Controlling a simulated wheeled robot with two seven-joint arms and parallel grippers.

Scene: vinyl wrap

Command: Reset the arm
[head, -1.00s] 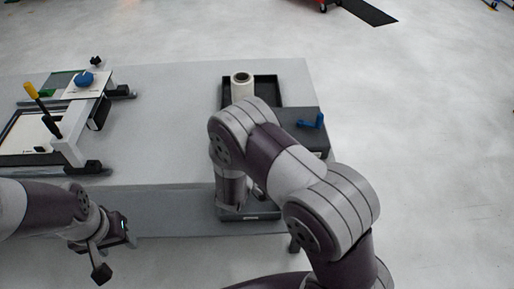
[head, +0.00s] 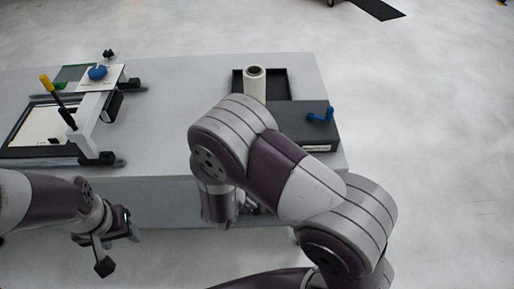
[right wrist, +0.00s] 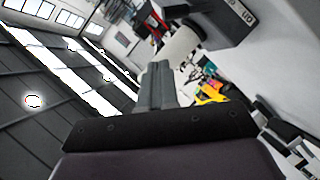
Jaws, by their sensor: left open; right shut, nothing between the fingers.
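My right arm (head: 290,180) rises bent across the middle of the head view, in front of the table's front edge. Its gripper is hidden there behind the arm links. In the right wrist view the right gripper (right wrist: 155,85) has its fingers together, with nothing between them. My left gripper (head: 118,250) hangs low at the left, in front of the table and below its top. Its fingers are apart and empty.
At left stands a frame fixture (head: 85,125) with a yellow-tipped lever (head: 55,95). The table's middle is clear.

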